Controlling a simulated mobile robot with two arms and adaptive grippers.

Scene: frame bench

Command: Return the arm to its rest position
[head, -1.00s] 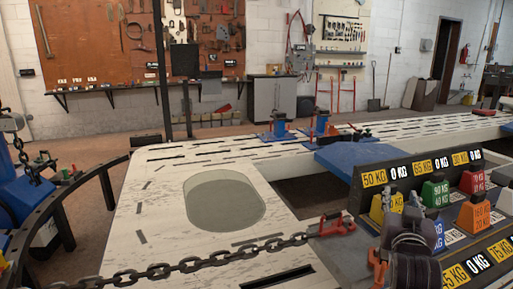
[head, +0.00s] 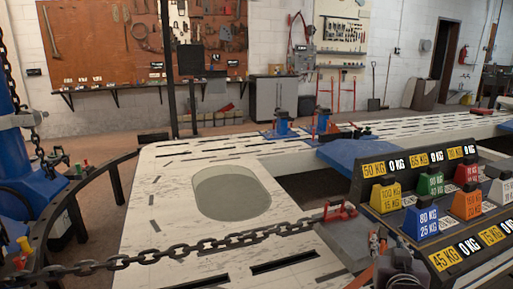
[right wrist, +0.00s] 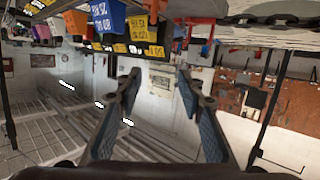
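My right gripper (right wrist: 158,92) is open in the right wrist view. Its two fingers stand well apart with nothing between them. In the head view a dark part of my right arm (head: 402,272) shows at the bottom right, in front of the weight rack (head: 372,170). The fingertips cannot be made out clearly there. My left gripper is not in view.
A chain (head: 180,250) crosses the pale frame bench (head: 135,225) to a red clamp (head: 340,212). The rack holds several coloured weights, including a blue one (head: 420,224). A blue post (head: 12,150) stands at the left. The bench middle is clear.

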